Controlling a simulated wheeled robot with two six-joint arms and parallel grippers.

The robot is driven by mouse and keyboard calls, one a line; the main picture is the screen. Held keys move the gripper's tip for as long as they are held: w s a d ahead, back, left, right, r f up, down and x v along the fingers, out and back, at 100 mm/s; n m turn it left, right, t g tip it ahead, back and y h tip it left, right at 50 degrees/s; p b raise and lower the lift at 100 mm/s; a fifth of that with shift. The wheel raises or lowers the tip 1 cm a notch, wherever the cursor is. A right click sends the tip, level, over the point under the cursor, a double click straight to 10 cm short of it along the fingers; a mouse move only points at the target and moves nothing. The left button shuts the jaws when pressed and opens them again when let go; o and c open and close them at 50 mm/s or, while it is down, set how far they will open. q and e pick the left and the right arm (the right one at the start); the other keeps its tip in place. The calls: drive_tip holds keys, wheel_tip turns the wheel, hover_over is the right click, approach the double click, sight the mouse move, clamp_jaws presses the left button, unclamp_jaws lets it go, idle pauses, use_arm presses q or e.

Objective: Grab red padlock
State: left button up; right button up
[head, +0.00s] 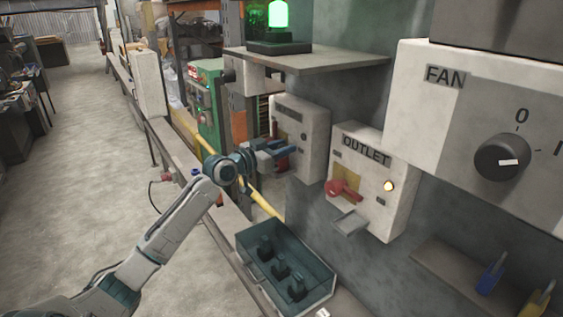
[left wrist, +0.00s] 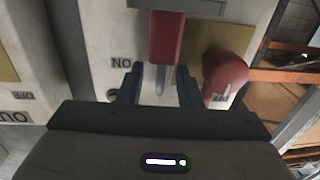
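My left gripper (head: 275,153) reaches in from the left in the head view, in front of a pale wall box (head: 314,122). In the left wrist view its two fingers (left wrist: 160,88) are apart. A red block with a thin metal piece below it (left wrist: 166,38) is at the top centre, beyond the fingertips; the metal piece shows in the gap between them. It may be the red padlock, but I cannot tell for sure. A round red knob (left wrist: 226,78) is right of the fingers. My right gripper is in neither view.
The OUTLET box (head: 398,208) has a red knob (head: 338,187) and a small ledge below. An open metal tray (head: 243,262) holds several dark blocks. The FAN box (head: 425,120) juts out at right.

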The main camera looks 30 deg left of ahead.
use_arm(q)
clamp_jaws()
drive_tip(key=shift+r, duration=0.15)
